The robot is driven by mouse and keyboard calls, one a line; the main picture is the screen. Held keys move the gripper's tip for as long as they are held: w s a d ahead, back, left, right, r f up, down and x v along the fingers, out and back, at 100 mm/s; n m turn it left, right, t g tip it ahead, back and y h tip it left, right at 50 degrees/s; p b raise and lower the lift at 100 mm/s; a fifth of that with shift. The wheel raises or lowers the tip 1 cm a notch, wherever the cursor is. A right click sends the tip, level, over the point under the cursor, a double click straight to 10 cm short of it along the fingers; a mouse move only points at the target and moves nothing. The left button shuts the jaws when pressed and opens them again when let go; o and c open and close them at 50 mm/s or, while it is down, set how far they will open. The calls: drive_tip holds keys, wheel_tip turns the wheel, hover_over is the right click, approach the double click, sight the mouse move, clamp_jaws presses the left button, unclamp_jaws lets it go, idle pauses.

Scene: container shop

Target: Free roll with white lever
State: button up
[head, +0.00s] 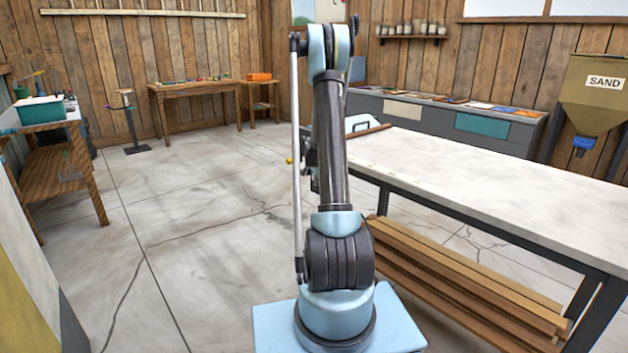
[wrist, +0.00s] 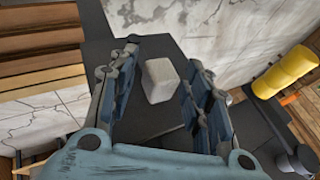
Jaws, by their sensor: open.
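In the wrist view a pale whitish block (wrist: 160,80) with rounded edges shows between the two fingers of my gripper (wrist: 162,62). It may be the white lever, but I cannot tell for sure. The fingers are apart, with a gap on both sides of the block, and no contact shows. Dark grey material lies behind the block. A yellow roll-like cylinder (wrist: 287,72) is at the right of the wrist view, beyond the right finger. In the head view my arm hides most of this spot; a small yellow bit (head: 289,160) shows beside it.
A long pale-topped table (head: 480,170) stands to the right, with wooden planks (head: 465,290) stacked below it. A white-framed thing (head: 362,124) is at its far left end. A wooden bench (head: 60,165) stands at left. The floor (head: 190,220) between is clear.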

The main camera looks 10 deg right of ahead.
drive_tip(key=v, duration=1.1)
drive_tip(key=shift+a, duration=0.1)
